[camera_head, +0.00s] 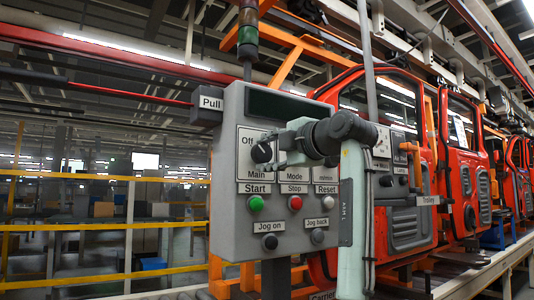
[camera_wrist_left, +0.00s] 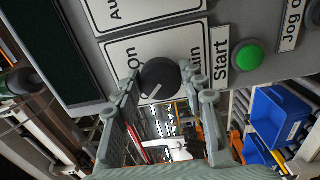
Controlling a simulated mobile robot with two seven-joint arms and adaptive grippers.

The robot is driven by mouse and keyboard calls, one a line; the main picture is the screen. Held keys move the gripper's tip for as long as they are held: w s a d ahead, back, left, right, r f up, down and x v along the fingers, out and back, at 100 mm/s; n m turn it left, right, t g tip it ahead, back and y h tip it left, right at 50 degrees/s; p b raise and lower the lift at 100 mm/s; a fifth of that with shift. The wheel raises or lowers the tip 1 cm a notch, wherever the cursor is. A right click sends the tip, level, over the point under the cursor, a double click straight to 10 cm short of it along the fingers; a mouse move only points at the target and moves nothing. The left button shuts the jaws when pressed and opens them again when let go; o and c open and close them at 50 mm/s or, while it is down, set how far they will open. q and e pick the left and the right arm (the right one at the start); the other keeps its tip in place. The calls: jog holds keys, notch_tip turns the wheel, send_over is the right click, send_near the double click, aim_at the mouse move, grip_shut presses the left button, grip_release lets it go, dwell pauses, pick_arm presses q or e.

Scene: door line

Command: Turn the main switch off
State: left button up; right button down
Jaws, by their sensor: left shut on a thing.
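The main switch is a black round knob (camera_head: 261,153) on a white plate marked "Off" and "Main", at the upper left of the grey control box (camera_head: 228,215). In the left wrist view the knob (camera_wrist_left: 160,80) sits between the fingertips, with "On" printed beside it. A pale mark on it points down-left there, away from "On". My left gripper (camera_head: 274,149) reaches in from the right and is shut on the knob. It hides part of the plate and the neighbouring Mode switch. My right gripper is not in view.
Below the switches are a green Start button (camera_head: 256,203), a red Stop button (camera_head: 295,203), a Reset button (camera_head: 326,203) and two jog buttons. A red rod (camera_head: 130,93) ends at the "Pull" block. Orange-red doors (camera_head: 460,160) line the right.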

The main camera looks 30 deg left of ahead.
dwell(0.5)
pick_arm(q)
jog(key=o, duration=1.1)
jog(key=shift+o, duration=0.2)
jog(key=shift+d, duration=0.1)
jog(key=v, duration=1.2)
jog(key=shift+s, duration=0.1)
jog(key=shift+f, duration=0.1)
